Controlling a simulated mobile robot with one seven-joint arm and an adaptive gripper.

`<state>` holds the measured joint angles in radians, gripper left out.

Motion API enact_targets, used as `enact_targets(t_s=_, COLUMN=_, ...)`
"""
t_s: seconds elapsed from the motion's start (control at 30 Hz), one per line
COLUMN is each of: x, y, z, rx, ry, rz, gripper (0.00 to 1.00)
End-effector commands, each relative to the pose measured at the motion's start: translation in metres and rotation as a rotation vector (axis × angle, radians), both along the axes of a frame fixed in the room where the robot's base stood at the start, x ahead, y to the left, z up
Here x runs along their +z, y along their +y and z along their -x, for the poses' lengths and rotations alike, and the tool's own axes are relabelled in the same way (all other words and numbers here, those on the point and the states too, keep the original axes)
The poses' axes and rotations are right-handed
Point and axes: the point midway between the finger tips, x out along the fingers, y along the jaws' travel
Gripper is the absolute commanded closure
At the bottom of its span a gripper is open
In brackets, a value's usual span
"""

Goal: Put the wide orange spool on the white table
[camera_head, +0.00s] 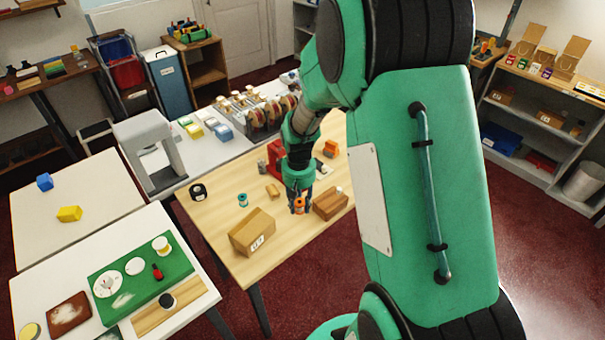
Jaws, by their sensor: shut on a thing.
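My gripper (299,208) points down over the wooden table (225,220) and is shut on an orange spool (299,205), partly hidden by the fingers. The spool is at or just above the tabletop; I cannot tell if it touches. It is between a cardboard box and a brown box. A white table (110,185) stands at the left, with a blue block (44,181) and a yellow block (69,213) on it. Another white-topped table (60,275) stands in front of it, and a white counter (190,155) is behind.
On the wooden table are a cardboard box (252,232), a brown box (330,203), a small teal spool (243,199), a black roll (198,191) and an orange object (330,148). A grey machine (150,140) stands by the white counter. A green mat (135,290) lies at the front left.

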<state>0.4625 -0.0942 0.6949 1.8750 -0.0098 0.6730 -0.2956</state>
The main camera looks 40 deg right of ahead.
Motion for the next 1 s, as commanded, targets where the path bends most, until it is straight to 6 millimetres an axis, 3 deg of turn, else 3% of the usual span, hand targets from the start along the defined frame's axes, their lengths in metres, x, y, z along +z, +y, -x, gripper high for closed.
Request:
enact_targets(t_s=0.4, x=-0.076, y=0.000, z=0.000, rx=0.000, ry=0.001, rz=0.000, gripper=0.91)
enact_targets(t_s=1.0, x=-0.085, y=-0.002, z=-0.005, rx=0.000, ry=-0.002, rz=0.001, gripper=0.91)
